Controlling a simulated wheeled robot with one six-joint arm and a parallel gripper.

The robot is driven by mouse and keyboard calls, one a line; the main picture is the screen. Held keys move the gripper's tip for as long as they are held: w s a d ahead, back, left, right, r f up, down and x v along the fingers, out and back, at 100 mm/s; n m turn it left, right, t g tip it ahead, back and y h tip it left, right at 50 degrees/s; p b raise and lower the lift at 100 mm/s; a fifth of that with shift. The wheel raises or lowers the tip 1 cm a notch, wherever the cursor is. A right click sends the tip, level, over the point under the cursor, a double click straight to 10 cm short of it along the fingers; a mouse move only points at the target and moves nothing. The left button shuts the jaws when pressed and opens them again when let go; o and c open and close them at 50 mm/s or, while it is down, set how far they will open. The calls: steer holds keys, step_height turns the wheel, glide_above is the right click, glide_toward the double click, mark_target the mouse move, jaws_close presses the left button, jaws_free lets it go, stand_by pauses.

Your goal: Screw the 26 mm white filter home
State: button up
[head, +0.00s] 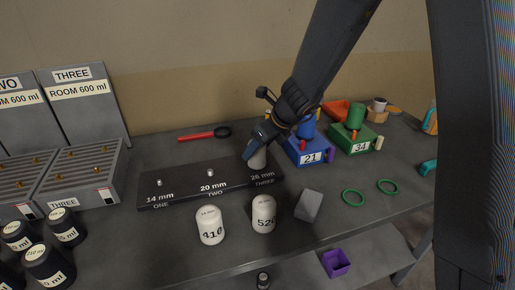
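A dark block (185,187) on the bench carries three stations marked 14 mm ONE, 20 mm TWO and 26 mm THREE. A white filter (259,160) stands at the 26 mm station, partly hidden by my gripper. My gripper (257,153) reaches down from the upper right and appears shut on this filter. The filter looks about upright. Its thread and seating are hidden. Short studs show at the 14 mm and 20 mm stations. Two more white filters, marked 410 (210,225) and 520 (263,214), stand on the bench in front of the block.
A blue box 21 (309,153) and a green box 34 (355,139) stand right of my gripper. A grey block (308,205) and green rings (353,198) lie in front. A red-handled tool (203,134) lies behind. Black jars (64,227) and grey trays (85,178) fill the left.

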steer(key=c, duration=0.8)
steer(key=m, duration=0.1)
steer(key=m+t+h, duration=0.1)
steer(key=m, duration=0.1)
steer(key=shift+a+m+h, duration=0.2)
steer(key=shift+m+h, duration=0.1)
steer(key=shift+c, duration=0.2)
steer(key=shift+d+m+t+h, duration=0.15)
steer(key=shift+m+t+h, duration=0.25)
steer(key=shift+m+h, duration=0.7)
steer(key=shift+m+y, duration=0.3)
steer(key=shift+m+h+p, duration=0.3)
steer(key=shift+m+h, duration=0.1)
steer(key=shift+m, duration=0.3)
steer(key=m, duration=0.1)
steer(key=m+h+p, duration=0.1)
steer(key=m, duration=0.1)
steer(key=shift+a+r+h, duration=0.1)
steer(key=shift+a+h, duration=0.1)
steer(key=shift+h, duration=0.1)
steer(key=shift+d+m+h+p, duration=0.15)
steer(key=shift+m+h+p, duration=0.35)
steer(key=shift+m, duration=0.4)
